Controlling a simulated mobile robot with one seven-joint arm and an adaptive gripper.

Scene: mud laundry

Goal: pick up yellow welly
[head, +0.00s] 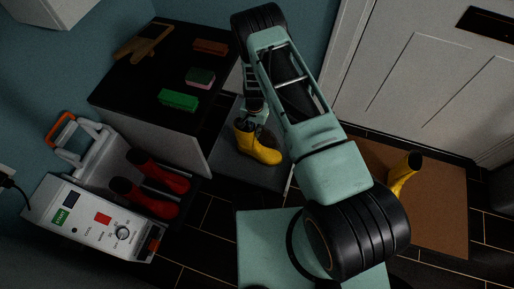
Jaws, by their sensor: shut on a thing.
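One yellow welly (260,144) is under the end of my arm, above or on a grey surface beside the dark-topped cabinet. My gripper (257,122) is at the top of this welly, shut on it. The fingertips are partly hidden by the welly and the arm, and I cannot tell whether the sole touches the surface. A second yellow welly (402,173) stands on the brown mat at the right, apart from my gripper and partly behind my arm.
A cabinet (130,78) holds green, pink and reddish blocks and a wooden item. Two red wellies (150,188) are in a white machine (85,220) at the left. The brown mat (440,215) lies before a white door (430,70).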

